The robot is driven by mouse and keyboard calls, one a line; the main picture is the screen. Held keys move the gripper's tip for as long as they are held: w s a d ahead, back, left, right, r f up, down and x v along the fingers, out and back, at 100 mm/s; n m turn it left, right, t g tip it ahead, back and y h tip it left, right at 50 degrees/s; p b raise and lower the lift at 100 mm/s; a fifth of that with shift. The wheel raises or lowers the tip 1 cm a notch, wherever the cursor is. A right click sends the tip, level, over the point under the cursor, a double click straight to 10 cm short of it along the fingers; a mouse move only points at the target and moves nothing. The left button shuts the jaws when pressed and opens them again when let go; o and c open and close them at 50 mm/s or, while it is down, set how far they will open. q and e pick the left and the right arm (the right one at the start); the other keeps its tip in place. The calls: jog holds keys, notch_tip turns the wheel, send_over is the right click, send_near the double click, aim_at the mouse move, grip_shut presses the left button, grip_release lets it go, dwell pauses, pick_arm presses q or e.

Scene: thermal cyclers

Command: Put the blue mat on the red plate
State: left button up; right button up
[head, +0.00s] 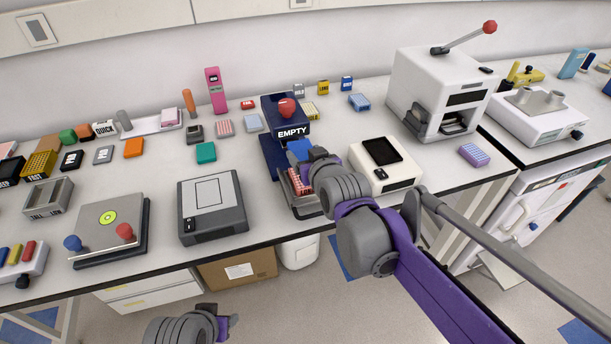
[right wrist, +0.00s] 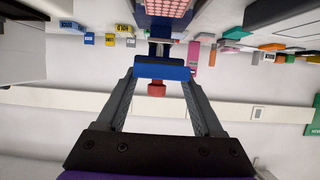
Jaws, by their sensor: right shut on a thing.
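The blue mat (head: 298,149) is between the fingers of my right gripper (head: 308,157), which is shut on it. In the right wrist view the mat (right wrist: 162,72) shows edge-on between the two fingertips (right wrist: 161,73). The red plate (head: 299,184), with a grid of wells, sits in the grey tray at the front of the device marked EMPTY. It also shows at the top of the right wrist view (right wrist: 167,7). The mat is above the plate and apart from it. My left gripper (head: 233,319) is low at the bottom edge, partly cut off; its jaws are unclear.
The EMPTY device (head: 285,106) with a red knob stands behind the plate. A white device with a black screen (head: 384,150) is close on the right, a dark grey device (head: 212,207) on the left. Several small coloured boxes and plates lie farther back.

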jog(key=shift+f+b, duration=0.4)
jog(key=shift+f, duration=3.15)
jog(key=shift+f, duration=0.2)
jog(key=o, duration=1.4)
jog(key=shift+r, duration=0.1)
jog(key=shift+c, duration=0.2)
